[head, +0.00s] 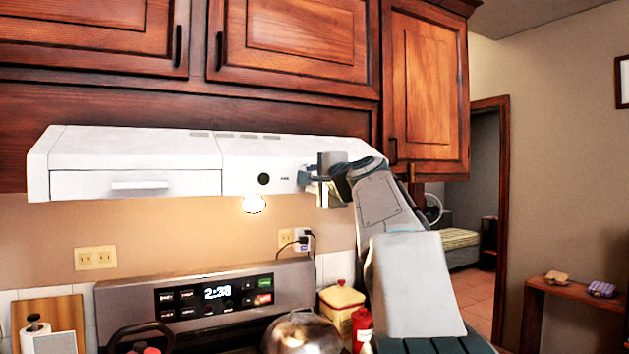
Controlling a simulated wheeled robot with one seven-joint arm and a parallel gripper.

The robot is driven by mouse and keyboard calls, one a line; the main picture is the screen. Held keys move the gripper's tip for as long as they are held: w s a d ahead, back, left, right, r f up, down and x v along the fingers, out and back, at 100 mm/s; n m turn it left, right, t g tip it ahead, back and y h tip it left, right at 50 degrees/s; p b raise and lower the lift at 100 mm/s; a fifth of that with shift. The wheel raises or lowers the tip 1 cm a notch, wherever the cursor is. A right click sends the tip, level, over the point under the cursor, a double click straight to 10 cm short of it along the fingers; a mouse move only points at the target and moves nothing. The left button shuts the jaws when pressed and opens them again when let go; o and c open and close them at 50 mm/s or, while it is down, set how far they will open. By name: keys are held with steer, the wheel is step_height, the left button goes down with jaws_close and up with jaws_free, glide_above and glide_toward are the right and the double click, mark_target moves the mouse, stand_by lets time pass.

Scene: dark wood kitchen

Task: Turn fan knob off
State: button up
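The white range hood (135,150) hangs under the dark wood cabinets. A round black knob (264,179) sits on its front face, with small dark markings just to its right. My gripper (304,177) is at the right part of the hood's front, a short way right of the black knob and apart from it. The gripper points left and its fingers are small and dark here, so I cannot tell whether they are open or shut on something. The hood face behind the gripper is hidden, so any second knob there cannot be seen.
A lit lamp (253,204) shows under the hood. Below are the stove's control panel (215,296), a shiny domed lid (303,334), a red bottle (362,329) and a canister (341,308). A plugged outlet (302,242) is on the wall. Cabinets close off the space above.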

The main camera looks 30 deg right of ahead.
steer(key=o, duration=1)
steer(key=shift+c, duration=0.2)
steer(key=s+b, duration=0.4)
steer(key=s, duration=1)
steer(key=shift+d, duration=0.25)
steer(key=s+a+f+n+g+y, duration=0.1)
steer(key=a+f+n+g, duration=0.45)
steer(key=f, duration=0.85)
steer(key=s+a+f+n+g+y, duration=0.1)
steer(key=a+f+n+g, duration=0.15)
steer(key=a+f, duration=0.8)
steer(key=s+a+f+n+g+h, duration=0.1)
steer(key=s+f+n+g, duration=0.1)
steer(key=s+f, duration=0.3)
steer(key=s+a+f+n+g, duration=0.1)
steer(key=s+f+n, duration=0.3)
steer(key=f, duration=0.8)
steer(key=s+a+f+n+g+h, duration=0.1)
steer(key=s+f+n+g, duration=0.2)
steer(key=s+f, duration=0.5)
steer(key=shift+s+a+f+g+h, duration=0.2)
steer(key=shift+f+g+h, duration=0.1)
steer(key=shift+f+g, duration=0.4)
